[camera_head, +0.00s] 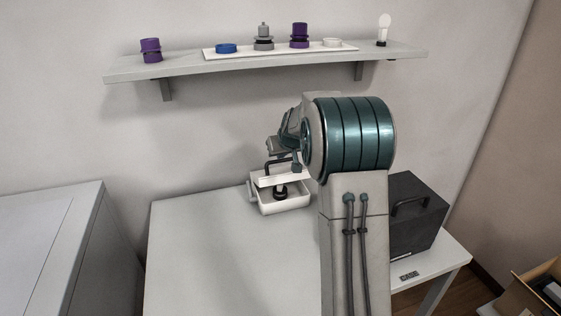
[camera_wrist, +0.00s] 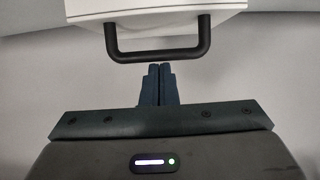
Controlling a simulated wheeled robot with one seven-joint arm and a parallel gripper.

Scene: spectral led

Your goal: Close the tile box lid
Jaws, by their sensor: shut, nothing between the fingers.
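The tile box (camera_head: 285,208) is a small white open-topped tray on the table, with a dark round thing inside. Its white lid (camera_head: 270,181) stands raised above the box, so a gap shows between them. In the wrist view the white lid (camera_wrist: 150,8) fills the top, with its black bar handle (camera_wrist: 158,55) hanging toward my gripper. My gripper (camera_wrist: 160,68) is shut and empty, its dark fingertips just below the handle bar in the picture. I cannot tell whether they touch it. In the head view my arm partly hides the gripper and the box's right side.
A dark case with a handle (camera_head: 418,222) stands on the table to the right, behind my arm. A wall shelf (camera_head: 130,75) above holds purple, blue and grey pieces and a bulb. The table (camera_head: 220,265) is clear at front left. A grey cabinet (camera_head: 70,230) stands left.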

